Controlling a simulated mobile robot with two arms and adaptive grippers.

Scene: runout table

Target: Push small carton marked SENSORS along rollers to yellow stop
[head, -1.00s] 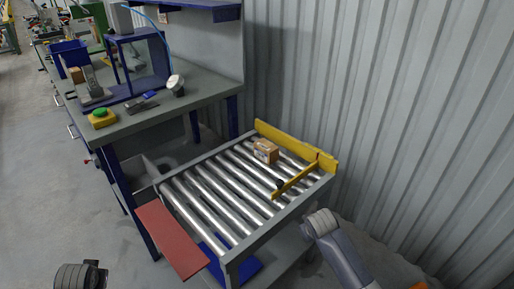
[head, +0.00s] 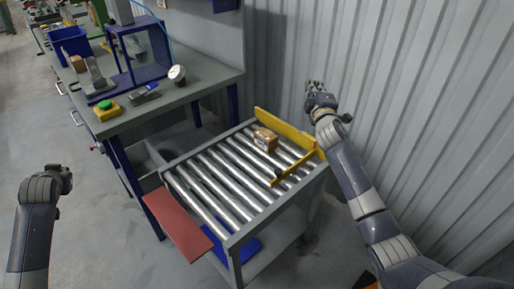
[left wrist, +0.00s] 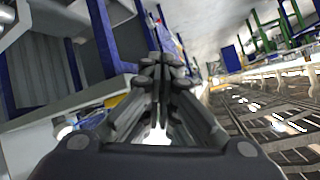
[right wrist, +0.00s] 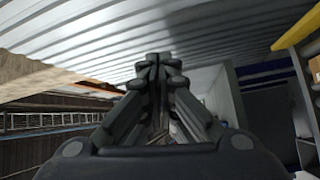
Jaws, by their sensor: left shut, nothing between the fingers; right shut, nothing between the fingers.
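The small brown carton (head: 265,139) sits on the metal rollers (head: 222,180) near their far end. Its marking is too small to read. The yellow plate (head: 292,133) stands across that far end, just behind the carton; I cannot tell whether they touch. My right gripper (head: 315,86) is shut and empty, up near the wall beyond the yellow plate and apart from the carton. Its closed fingers show in the right wrist view (right wrist: 156,62). My left gripper (head: 65,178) is over the floor at left, far from the rollers; the left wrist view shows it shut and empty (left wrist: 162,65).
A yellow bar (head: 301,166) with a dark knob (head: 278,173) runs over the rollers at right. A red flap (head: 180,222) hangs at the near end. A corrugated wall (head: 420,110) closes the back right.

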